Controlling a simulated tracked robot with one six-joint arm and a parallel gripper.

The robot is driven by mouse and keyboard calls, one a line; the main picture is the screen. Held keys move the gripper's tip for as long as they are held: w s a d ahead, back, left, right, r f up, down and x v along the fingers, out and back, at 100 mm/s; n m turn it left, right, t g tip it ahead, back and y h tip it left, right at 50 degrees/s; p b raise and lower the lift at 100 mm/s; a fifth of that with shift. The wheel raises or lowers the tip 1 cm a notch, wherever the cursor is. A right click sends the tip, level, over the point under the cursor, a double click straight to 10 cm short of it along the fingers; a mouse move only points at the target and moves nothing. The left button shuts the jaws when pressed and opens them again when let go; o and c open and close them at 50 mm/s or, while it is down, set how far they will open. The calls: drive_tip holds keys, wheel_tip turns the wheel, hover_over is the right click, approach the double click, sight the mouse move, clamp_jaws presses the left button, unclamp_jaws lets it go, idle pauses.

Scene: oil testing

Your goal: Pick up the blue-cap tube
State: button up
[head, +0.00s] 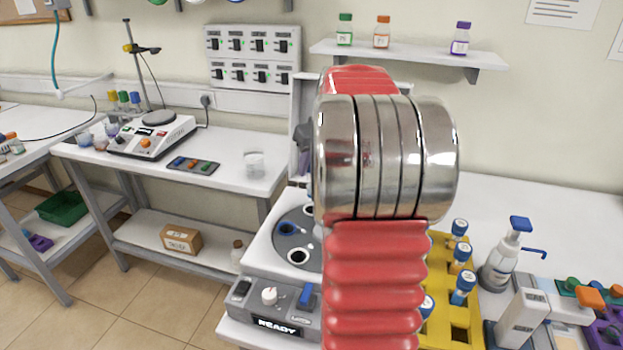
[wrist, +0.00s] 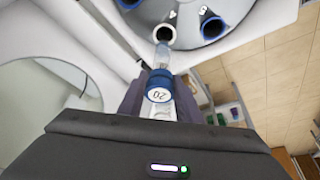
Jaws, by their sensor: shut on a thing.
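In the wrist view, my gripper (wrist: 158,98) is shut on a blue-cap tube (wrist: 159,86). The cap has a white top with a dark number on it. The clear body of the tube points up the picture, toward a white-rimmed hole (wrist: 163,36) in a grey rotor; I cannot tell whether its tip is in the hole. In the head view, my arm hides most of my gripper and the held tube. Other blue-cap tubes (head: 463,287) stand in a yellow rack (head: 437,326) right of my arm.
The centrifuge (head: 262,298) with its open rotor (head: 283,240) is left of my arm. A pump bottle (head: 505,257) stands right of the rack. A hotplate (head: 152,134) and a beaker (head: 254,164) are on the left bench. A shelf (head: 408,53) holds small bottles.

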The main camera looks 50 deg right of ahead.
drive_tip(key=shift+r, duration=0.45)
drive_tip(key=w+a+f, duration=0.1)
drive_tip(key=w+a, duration=0.4)
drive_tip(key=a, duration=0.8)
drive_tip(key=w+a+f, duration=0.1)
drive_tip(key=w+a, duration=0.4)
drive_tip(key=a, duration=0.9)
drive_tip(key=w+a, duration=0.6)
drive_tip(key=a, duration=0.7)
drive_tip(key=shift+a+f, duration=0.35)
drive_tip(key=shift+f, duration=0.05)
drive_tip(key=shift+d, duration=0.2)
